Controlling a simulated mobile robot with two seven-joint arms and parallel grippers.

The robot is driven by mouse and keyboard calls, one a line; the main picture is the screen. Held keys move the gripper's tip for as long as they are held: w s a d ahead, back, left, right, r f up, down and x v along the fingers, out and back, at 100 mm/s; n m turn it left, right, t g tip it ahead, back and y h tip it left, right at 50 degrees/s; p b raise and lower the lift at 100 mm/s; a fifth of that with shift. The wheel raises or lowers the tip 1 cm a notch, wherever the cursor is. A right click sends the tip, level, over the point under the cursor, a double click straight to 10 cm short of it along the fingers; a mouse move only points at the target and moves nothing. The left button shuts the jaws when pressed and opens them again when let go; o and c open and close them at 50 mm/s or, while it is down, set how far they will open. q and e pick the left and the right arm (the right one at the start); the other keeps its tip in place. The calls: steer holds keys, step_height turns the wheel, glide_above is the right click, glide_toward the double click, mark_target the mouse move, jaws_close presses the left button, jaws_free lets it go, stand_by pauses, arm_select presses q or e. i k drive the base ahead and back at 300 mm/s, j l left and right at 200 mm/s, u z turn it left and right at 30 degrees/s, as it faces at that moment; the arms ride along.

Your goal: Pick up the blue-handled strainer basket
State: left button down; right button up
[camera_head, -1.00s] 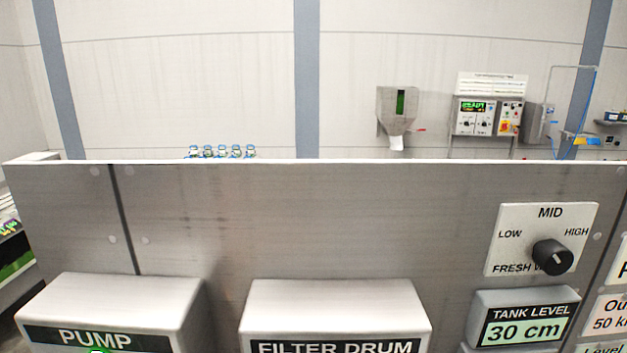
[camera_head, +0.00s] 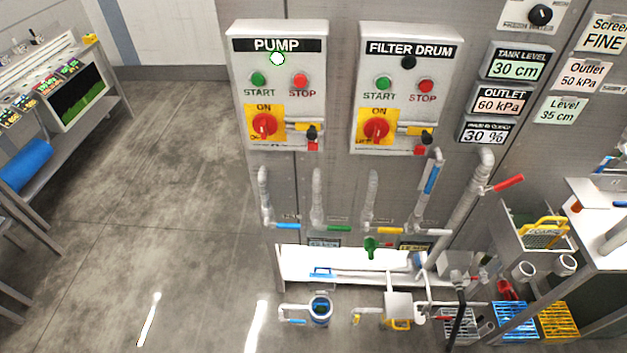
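I cannot make out the blue-handled strainer basket for certain. A small blue handle-like shape (camera_head: 321,272) shows at the left of the white low shelf, too small to tell what it belongs to. A round container with a blue rim (camera_head: 320,309) stands on the floor in front of that shelf. A blue slatted grate (camera_head: 515,319) lies at the lower right. A mesh basket with a yellow handle (camera_head: 545,229) sits in a grey metal box at the right. Neither of my grippers is in view.
The pump box (camera_head: 278,85) and filter drum box (camera_head: 408,90) hang on the grey panel, with pipes and coloured valve levers below. A yellow grate (camera_head: 559,320) lies at the lower right. A bench (camera_head: 100,110) stands at left. The floor (camera_head: 160,200) between is clear.

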mark_target(320, 307)
steer(key=k, duration=0.15)
steer(key=l+u, duration=0.15)
steer(key=l, duration=0.2)
steer(key=k+l+u, duration=0.2)
steer(key=l, duration=0.15)
steer(key=l+u, duration=0.15)
steer(key=l, duration=0.2)
steer(key=k+j+z, duration=0.15)
steer(key=j, duration=0.3)
steer(key=k+j+z, duration=0.35)
steer(key=k+j, duration=0.2)
steer(key=j, duration=0.2)
